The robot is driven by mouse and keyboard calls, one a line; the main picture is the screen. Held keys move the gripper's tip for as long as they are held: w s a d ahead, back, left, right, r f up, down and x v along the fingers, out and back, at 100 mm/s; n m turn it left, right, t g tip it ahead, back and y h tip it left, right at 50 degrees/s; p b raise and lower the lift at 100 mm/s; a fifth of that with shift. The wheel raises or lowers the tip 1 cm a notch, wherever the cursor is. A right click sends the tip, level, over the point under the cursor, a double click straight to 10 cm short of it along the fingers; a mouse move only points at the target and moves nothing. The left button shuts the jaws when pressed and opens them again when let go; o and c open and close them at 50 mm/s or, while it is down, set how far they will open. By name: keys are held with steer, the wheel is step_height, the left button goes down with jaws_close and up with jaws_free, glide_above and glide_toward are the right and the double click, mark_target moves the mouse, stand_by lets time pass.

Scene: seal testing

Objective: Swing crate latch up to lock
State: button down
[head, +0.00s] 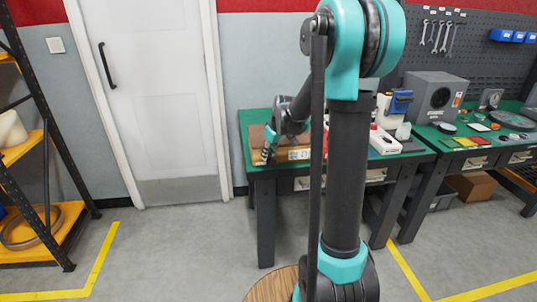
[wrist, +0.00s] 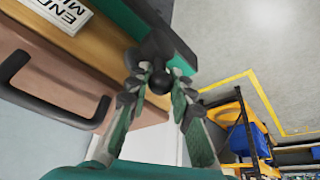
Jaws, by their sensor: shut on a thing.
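The wooden crate (head: 284,165) sits on the green workbench at the centre of the head view, with a white label on its front. In the wrist view its wooden side (wrist: 108,48) runs across the upper left. The latch is a dark piece ending in a round black knob (wrist: 160,80) in the wrist view. My gripper (wrist: 158,74) is shut on the latch, with the knob between its two fingertips. In the head view my gripper (head: 267,150) is at the crate's front left. The latch is too small there to make out its angle.
A black handle (wrist: 50,95) stands out from the crate's brown face, close to the fingers. A white box (head: 384,141) and a blue-topped device (head: 399,103) stand to the right on the bench. Open floor lies left of the bench, before a white door (head: 150,80).

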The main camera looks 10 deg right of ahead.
steer(key=shift+s+d+y, duration=0.1)
steer(key=shift+d+y, duration=0.4)
steer(key=shift+y, duration=0.3)
steer(key=shift+d+m+y, duration=0.15)
steer(key=shift+m+y, duration=0.15)
steer(key=shift+y, duration=0.4)
steer(key=c, duration=1.3)
jaws_free()
steer(key=shift+d+r, duration=0.1)
steer(key=v, duration=1.2)
